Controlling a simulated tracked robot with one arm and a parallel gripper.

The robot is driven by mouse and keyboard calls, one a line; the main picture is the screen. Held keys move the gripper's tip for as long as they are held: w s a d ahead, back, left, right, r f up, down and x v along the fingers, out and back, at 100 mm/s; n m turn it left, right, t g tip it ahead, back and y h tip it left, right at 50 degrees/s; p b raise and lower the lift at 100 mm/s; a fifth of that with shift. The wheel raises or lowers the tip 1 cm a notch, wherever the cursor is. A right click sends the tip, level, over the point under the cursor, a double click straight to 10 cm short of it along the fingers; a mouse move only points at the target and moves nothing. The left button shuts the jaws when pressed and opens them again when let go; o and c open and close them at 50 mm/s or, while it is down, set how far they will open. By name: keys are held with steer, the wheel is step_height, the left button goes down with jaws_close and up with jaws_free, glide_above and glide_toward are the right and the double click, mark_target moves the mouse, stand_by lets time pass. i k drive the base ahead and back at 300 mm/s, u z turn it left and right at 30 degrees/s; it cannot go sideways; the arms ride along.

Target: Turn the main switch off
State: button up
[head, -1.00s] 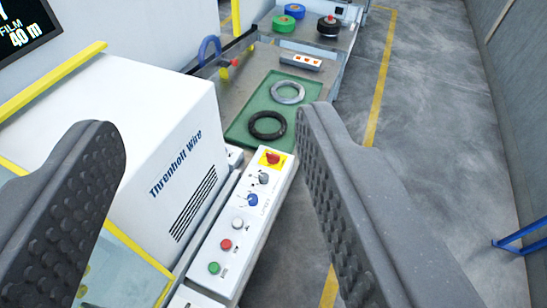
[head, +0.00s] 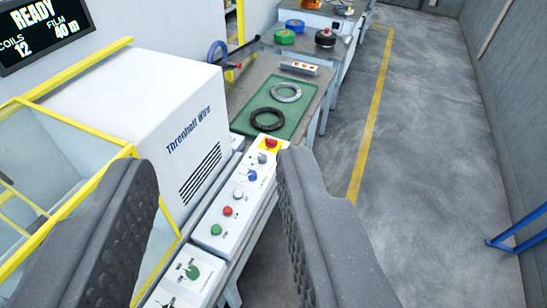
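A long white control panel (head: 230,225) runs along the machine's right side. At its far end is a red rotary knob on a yellow plate (head: 270,143), which looks like the main switch; its handle angle is too small to read. Nearer on the panel are a grey selector (head: 262,158), a blue knob (head: 252,176), a pale button (head: 238,192), a red button (head: 227,211) and a green button (head: 215,230). My gripper (head: 218,165) is open and empty, its two fingers wide apart. In the picture the panel lies between them; the right fingertip appears just right of the red knob.
The white machine housing (head: 130,100) with yellow frame stands left. A display (head: 40,30) reads READY, coils 12, film 40 m. Two coils lie on a green mat (head: 296,118) beyond.

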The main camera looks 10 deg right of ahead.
mark_target(270, 142)
steer(key=k, duration=0.6)
steer(key=z, duration=0.6)
steer(key=i, duration=2.2)
steer(key=u, duration=0.8)
